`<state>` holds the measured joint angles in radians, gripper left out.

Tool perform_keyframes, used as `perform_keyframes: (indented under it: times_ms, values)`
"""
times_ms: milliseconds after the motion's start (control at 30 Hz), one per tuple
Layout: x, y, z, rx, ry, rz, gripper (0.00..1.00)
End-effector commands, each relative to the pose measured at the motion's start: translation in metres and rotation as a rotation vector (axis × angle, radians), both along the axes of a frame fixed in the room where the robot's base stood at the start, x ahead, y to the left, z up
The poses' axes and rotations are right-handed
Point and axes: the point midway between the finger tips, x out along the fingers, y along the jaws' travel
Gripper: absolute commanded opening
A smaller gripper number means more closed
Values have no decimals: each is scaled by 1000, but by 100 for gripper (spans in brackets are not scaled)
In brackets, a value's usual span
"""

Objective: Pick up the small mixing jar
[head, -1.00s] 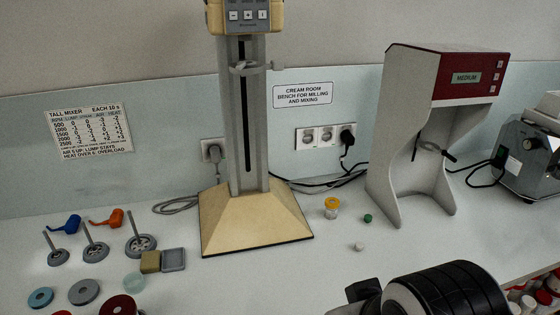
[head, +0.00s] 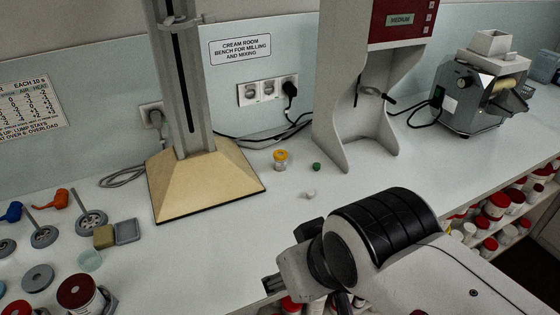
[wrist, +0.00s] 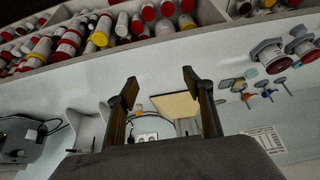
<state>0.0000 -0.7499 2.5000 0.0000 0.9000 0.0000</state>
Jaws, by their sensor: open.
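A small clear jar with a yellow-orange lid (head: 281,160) stands upright on the bench, right of the tall mixer's base; it is the likely small mixing jar. A larger jar with a dark red lid (head: 82,291) stands at the lower left of the head view. My gripper (wrist: 160,86) is open, with nothing between its fingers. In the head view my wrist is at the bench's front edge, nearer the camera than the small jar and apart from it; the fingers are mostly hidden there.
The tall mixer (head: 205,183) stands left of the jar, the red-topped medium mixer (head: 340,95) right. A green cap (head: 317,167) and a white piece (head: 310,193) lie close by. A grey mill (head: 488,90) stands far right. Shelves of jars (head: 500,205) are below the bench.

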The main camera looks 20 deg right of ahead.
Motion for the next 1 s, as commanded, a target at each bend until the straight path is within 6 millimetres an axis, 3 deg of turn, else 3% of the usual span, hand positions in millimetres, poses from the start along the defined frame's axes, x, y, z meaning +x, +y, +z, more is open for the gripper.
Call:
perform_keyframes:
  times_ms: [667, 867, 1000]
  values:
    - [2, -1, 0, -1, -2, -2, 51]
    - [19, -6, 2, -10, -21, -17, 51]
    - [43, -15, 4, -25, -50, -36, 51]
